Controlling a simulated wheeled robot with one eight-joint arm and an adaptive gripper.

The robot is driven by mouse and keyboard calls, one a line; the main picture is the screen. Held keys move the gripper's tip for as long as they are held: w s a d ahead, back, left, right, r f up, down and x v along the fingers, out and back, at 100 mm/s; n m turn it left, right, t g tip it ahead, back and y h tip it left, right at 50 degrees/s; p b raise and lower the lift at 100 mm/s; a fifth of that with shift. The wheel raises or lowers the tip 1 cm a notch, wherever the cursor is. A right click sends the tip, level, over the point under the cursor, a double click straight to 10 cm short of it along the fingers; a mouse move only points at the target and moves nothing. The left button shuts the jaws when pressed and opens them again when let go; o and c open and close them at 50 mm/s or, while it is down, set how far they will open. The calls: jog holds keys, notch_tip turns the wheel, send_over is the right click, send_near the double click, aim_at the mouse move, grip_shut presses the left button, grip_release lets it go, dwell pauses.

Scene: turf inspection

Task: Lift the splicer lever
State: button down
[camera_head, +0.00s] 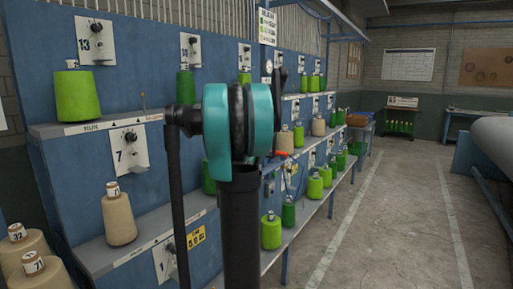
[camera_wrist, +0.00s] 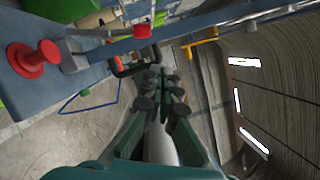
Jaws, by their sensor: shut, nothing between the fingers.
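In the wrist view my gripper (camera_wrist: 163,82) is shut and empty, its dark jointed fingers together. A black bent handle (camera_wrist: 122,70) shows just past and left of the fingertips; it may be the splicer lever, but I cannot tell for sure. I cannot tell whether the fingers touch it. A red block (camera_wrist: 142,31) sits above the handle. A red knob on a round red base (camera_wrist: 36,59) is on a blue-grey surface to the left. In the head view my teal and black arm hides the gripper, and a small orange-red part (camera_head: 282,153) shows beside the arm.
A blue creel rack (camera_head: 62,158) with numbered plates carries green and beige yarn cones, including a large green cone (camera_head: 77,96). An open concrete aisle (camera_head: 370,220) runs to its right. A large grey roll (camera_head: 495,140) stands at the far right.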

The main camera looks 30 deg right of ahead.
jog(key=v, duration=0.3)
jog(key=shift+s+a+r, duration=0.15)
jog(key=shift+s+r, duration=0.05)
jog(key=shift+s, duration=0.05)
dwell(0.4)
